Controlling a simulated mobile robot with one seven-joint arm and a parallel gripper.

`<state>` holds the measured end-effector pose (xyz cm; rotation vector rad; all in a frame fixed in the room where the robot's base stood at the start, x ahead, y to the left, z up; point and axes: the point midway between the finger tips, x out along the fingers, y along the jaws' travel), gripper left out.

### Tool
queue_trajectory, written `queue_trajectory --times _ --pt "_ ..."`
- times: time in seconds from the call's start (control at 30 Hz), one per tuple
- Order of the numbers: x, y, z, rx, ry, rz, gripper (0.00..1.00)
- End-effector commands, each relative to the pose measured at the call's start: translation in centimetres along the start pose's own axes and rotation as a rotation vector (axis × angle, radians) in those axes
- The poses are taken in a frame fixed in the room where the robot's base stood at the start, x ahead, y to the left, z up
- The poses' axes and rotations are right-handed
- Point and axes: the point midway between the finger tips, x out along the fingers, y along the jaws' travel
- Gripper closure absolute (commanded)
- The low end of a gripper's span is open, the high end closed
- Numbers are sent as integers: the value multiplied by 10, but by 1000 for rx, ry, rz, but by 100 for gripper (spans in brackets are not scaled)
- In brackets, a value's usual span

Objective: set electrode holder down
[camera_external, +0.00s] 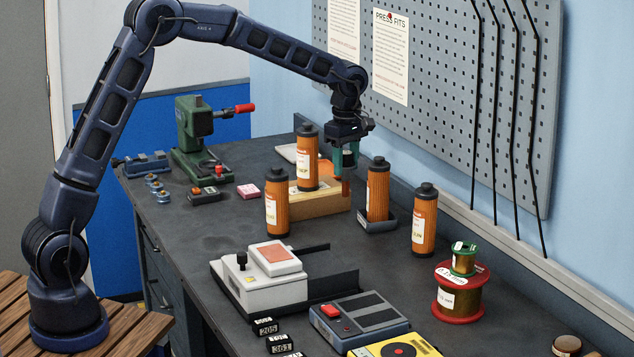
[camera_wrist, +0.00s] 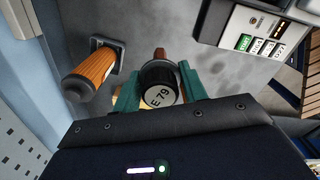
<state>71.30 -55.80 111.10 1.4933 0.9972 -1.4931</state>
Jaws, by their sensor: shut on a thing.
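My gripper (camera_external: 346,165) points down over the bench with its teal fingers closed around the electrode holder. In the wrist view, my gripper (camera_wrist: 158,90) has one finger on each side of the holder's round black cap (camera_wrist: 159,84), marked "E 79". A reddish-brown tip (camera_external: 346,188) shows below the fingers in the external view. The tip is beside the right end of a wooden block (camera_external: 318,205). The fingers hide most of the holder. I cannot tell whether its lower end touches anything.
Orange cylinders with black caps stand close by: one at the block (camera_external: 306,165), one in a grey square tray (camera_external: 372,226), one left (camera_external: 277,215) and one right (camera_external: 424,225). A white device (camera_external: 262,283) stands in front.

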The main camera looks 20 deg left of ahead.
Motion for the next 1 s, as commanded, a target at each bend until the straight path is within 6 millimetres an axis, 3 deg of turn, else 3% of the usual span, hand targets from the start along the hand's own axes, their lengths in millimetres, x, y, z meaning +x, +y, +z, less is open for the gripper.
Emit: queue_trajectory --times 0.4,0.73,1.0 --pt "86 0 -1 0 0 -2 88" --pt "109 0 0 -1 0 0 88" --pt "143 0 -1 0 0 -1 88"
